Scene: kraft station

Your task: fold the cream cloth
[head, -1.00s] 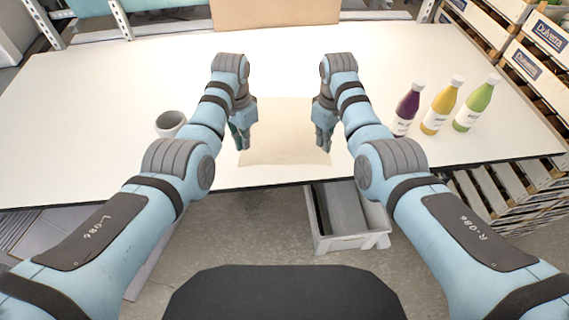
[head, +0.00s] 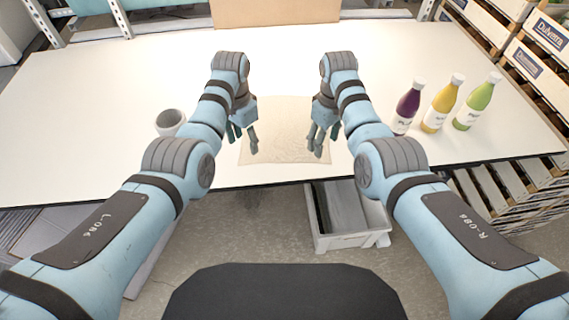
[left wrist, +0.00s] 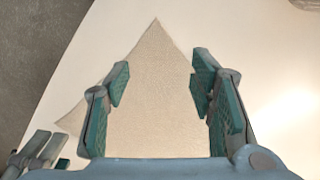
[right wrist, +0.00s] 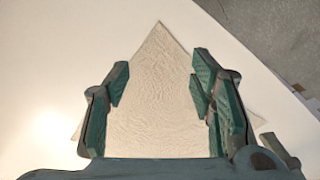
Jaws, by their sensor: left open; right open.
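The cream cloth (head: 285,137) lies flat on the white table near its front edge, between my two grippers. My left gripper (head: 243,138) is open over the cloth's left side. In the left wrist view a cloth corner (left wrist: 154,45) points away between the open fingers (left wrist: 160,85). My right gripper (head: 319,140) is open over the cloth's right side. In the right wrist view another cloth corner (right wrist: 160,42) lies between its open fingers (right wrist: 160,85). Neither gripper holds cloth. The cloth's far side is partly hidden by the grippers.
A grey cup (head: 170,123) stands left of my left arm. A purple bottle (head: 406,108), a yellow bottle (head: 442,104) and a green bottle (head: 477,103) stand on the right. A cardboard piece (head: 275,13) is at the back. The table (head: 285,60) behind the cloth is clear.

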